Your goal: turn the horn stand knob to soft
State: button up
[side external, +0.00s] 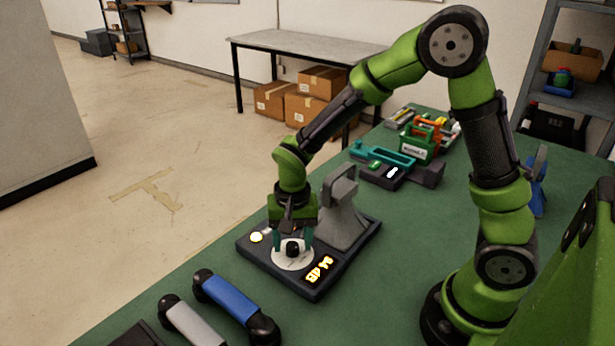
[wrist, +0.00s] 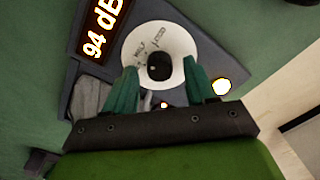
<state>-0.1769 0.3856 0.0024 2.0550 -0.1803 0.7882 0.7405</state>
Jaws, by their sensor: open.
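The horn stand (side external: 322,272) is a dark slab with a grey horn (side external: 342,215) on it, on the green table. Its black knob (side external: 292,249) sits on a white round dial (side external: 290,262); in the wrist view the knob (wrist: 159,67) shows on the dial (wrist: 181,43). The dial's small lettering is too blurred to read with certainty. The display (wrist: 101,28) reads 94 dB. A round yellow light (wrist: 221,86) glows near the dial. My gripper (side external: 293,245) is open, pointing down, its teal fingers either side of the knob; contact cannot be told.
A blue handset (side external: 230,298) and a grey handset (side external: 190,324) lie at the table's front left.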

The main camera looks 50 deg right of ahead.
jog(key=shift+f, duration=0.25)
grip_shut()
jog(key=shift+n, duration=0.4)
jog(key=n, duration=0.4)
jog(key=shift+n, duration=0.3)
jog(key=shift+w+a+n, duration=0.1)
jog(key=shift+n, duration=2.2)
jog(key=shift+r, duration=0.1)
